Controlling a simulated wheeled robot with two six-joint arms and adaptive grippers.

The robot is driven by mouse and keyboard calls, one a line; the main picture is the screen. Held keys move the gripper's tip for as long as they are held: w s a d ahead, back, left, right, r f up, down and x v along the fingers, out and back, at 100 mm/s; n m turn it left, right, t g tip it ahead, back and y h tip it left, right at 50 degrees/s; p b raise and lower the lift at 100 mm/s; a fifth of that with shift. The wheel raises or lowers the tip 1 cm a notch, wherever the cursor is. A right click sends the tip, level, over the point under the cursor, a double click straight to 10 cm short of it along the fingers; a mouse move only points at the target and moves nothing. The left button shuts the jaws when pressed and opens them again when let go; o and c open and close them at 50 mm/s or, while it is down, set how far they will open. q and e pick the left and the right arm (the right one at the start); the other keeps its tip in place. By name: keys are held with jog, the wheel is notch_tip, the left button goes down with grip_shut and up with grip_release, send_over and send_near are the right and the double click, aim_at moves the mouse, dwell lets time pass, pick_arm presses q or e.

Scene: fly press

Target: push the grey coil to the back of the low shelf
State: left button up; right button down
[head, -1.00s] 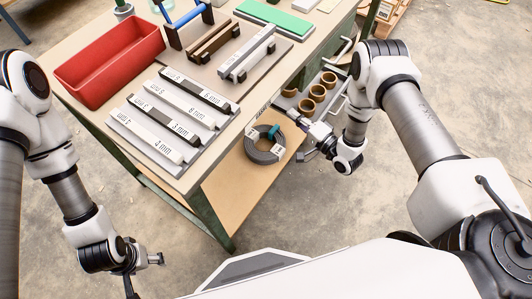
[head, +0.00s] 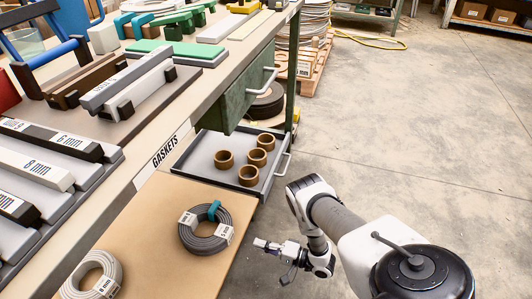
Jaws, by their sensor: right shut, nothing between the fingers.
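The dark grey coil (head: 204,246) lies flat on the low shelf (head: 150,222), with white tags and a teal clip on it. It is near the shelf's right edge. My right gripper (head: 259,243) is just to the right of the coil, past that edge. Its fingers are shut and empty, and they point left at the coil with a small gap between. My left gripper is out of view.
A pale coil (head: 112,268) lies at the shelf's lower left. An open drawer (head: 193,160) with several brown rings (head: 248,175) is beyond the grey coil. The bench top (head: 110,195) overhangs on the left. The floor at right is clear.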

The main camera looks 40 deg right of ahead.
aim_at(228, 234)
jog(key=b+x, duration=0.2)
jog(key=x, duration=0.6)
jog(key=shift+w+f+b, duration=0.1)
jog(key=shift+f+b, duration=0.1)
jog(key=shift+b, duration=0.1)
jog(key=shift+w+a+r, duration=0.15)
jog(key=shift+w+a, duration=0.1)
jog(key=shift+w, duration=0.15)
